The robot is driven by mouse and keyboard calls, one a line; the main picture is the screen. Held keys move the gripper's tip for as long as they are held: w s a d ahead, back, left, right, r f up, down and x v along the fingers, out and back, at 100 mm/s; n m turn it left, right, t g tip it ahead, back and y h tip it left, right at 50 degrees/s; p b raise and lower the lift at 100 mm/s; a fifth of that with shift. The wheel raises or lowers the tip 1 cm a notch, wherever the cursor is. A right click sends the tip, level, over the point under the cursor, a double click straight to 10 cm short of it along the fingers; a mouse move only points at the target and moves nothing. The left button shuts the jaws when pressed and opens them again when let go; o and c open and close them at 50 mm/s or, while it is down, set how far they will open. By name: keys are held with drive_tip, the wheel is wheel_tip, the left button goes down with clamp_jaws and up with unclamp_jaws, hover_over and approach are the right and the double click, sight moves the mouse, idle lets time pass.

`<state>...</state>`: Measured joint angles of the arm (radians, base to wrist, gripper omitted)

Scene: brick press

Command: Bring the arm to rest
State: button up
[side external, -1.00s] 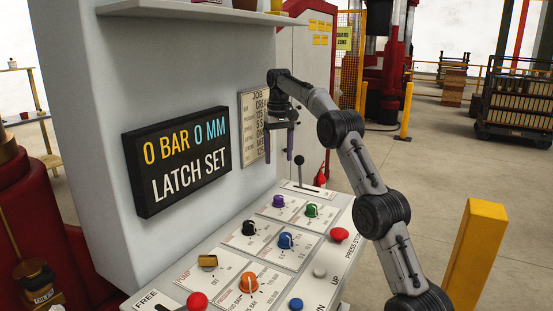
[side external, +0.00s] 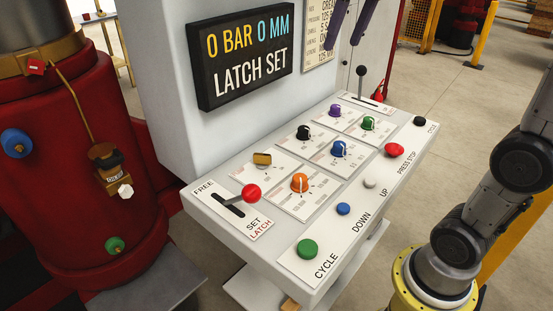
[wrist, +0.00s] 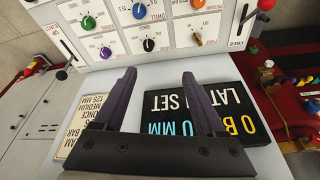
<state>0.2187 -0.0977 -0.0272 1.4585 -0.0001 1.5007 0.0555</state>
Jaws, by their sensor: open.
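My gripper (side external: 342,45) hangs at the top edge of the side external view, with only its purple fingers showing. They are apart and empty, above the far end of the control panel (side external: 315,272). In the wrist view my gripper (wrist: 158,73) is also open with nothing between its fingertips. The black display (side external: 247,58) reads "0 BAR 0 MM LATCH SET"; it appears upside down in the wrist view (wrist: 235,98). The red-knobbed latch lever (side external: 251,193) leans over its slot beside the FREE and SET labels. Most of my arm's upper part is out of frame.
The sloping panel carries several knobs, including an orange one (side external: 299,183), plus a green cycle button (side external: 307,249) and a red stop button (side external: 394,150). A black-knobbed lever (side external: 361,72) stands upright at its far end. A red cylinder (side external: 65,190) stands left. Floor is open at right.

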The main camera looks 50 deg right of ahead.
drive_tip(key=s+a+f+n+t, duration=0.1)
drive_tip(key=s+a+f, duration=0.2)
drive_tip(key=s+f, duration=0.5)
drive_tip(key=s+a+f+n+t, duration=0.1)
drive_tip(key=s+a+f+n, duration=0.1)
drive_tip(key=s+a+f, duration=0.2)
drive_tip(key=s+f, duration=0.3)
drive_tip(key=f, duration=0.3)
drive_tip(key=shift+s+f+y, duration=0.25)
drive_tip(key=shift+s+y, duration=0.15)
drive_tip(key=shift+a, duration=0.1)
